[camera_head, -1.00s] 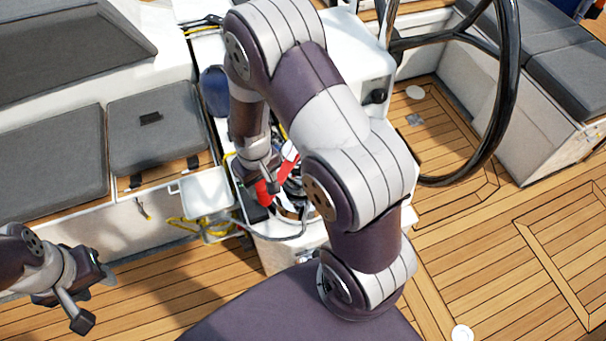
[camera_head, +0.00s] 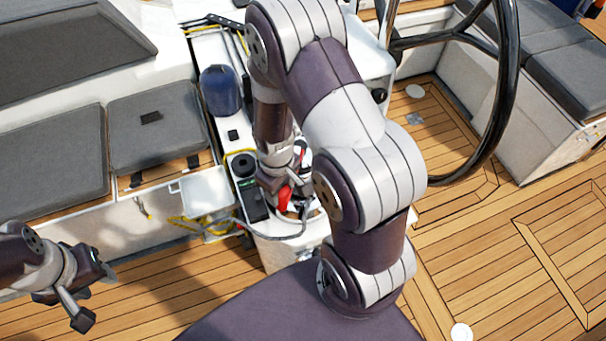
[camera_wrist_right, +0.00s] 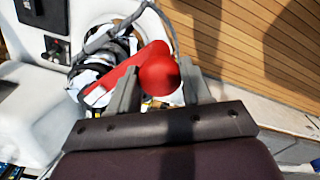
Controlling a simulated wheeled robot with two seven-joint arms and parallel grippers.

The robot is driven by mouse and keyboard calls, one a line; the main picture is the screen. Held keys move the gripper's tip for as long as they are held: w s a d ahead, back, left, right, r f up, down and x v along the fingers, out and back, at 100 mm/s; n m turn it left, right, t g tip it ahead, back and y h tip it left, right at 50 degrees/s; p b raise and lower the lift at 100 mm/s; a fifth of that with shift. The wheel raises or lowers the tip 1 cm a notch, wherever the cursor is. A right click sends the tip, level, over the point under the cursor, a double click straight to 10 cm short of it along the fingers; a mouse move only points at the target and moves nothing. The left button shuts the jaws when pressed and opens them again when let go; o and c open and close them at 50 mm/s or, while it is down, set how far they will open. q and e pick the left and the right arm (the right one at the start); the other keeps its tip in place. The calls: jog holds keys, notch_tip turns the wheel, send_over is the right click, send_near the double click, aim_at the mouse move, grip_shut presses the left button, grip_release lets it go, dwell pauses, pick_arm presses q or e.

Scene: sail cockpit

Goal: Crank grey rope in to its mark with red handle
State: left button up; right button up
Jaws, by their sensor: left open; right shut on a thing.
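The red handle (camera_head: 284,197) shows in the head view just below my right gripper (camera_head: 277,187), on the white console. In the right wrist view its round red knob (camera_wrist_right: 159,75) sits between the fingers of my right gripper (camera_wrist_right: 156,92), which is shut on it. The red arm of the handle reaches left over a winch (camera_wrist_right: 92,84) wrapped in grey rope (camera_wrist_right: 118,33). My left gripper (camera_head: 92,292) is open and empty over the deck.
A black steering wheel (camera_head: 508,80) stands to the right. A dark blue cylinder (camera_head: 220,90) and a second black winch (camera_head: 243,165) are on the console. A white box (camera_head: 206,190) with yellow rope (camera_head: 196,222) is at its left. Grey cushions (camera_head: 50,160) line the left bench.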

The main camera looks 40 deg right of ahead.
jog(key=shift+s+d+n, duration=1.2)
jog(key=shift+s+d, duration=0.2)
jog(key=shift+d, duration=0.25)
jog(key=shift+s+d+n+p, duration=0.2)
jog(key=shift+s+d+n, duration=0.2)
jog(key=shift+d, duration=0.2)
jog(key=shift+s+d+n+p, duration=0.15)
jog(key=shift+s+d+n, duration=0.2)
jog(key=shift+d, duration=0.3)
jog(key=shift+s+d+n+p, duration=0.25)
jog(key=shift+d+n, duration=0.2)
jog(key=shift+d, duration=0.15)
jog(key=d+n, duration=0.1)
jog(key=d, duration=0.1)
jog(key=s+d+n, duration=0.1)
jog(key=d, duration=0.1)
jog(key=shift+s+d+n, duration=0.1)
jog(key=shift+n, duration=0.2)
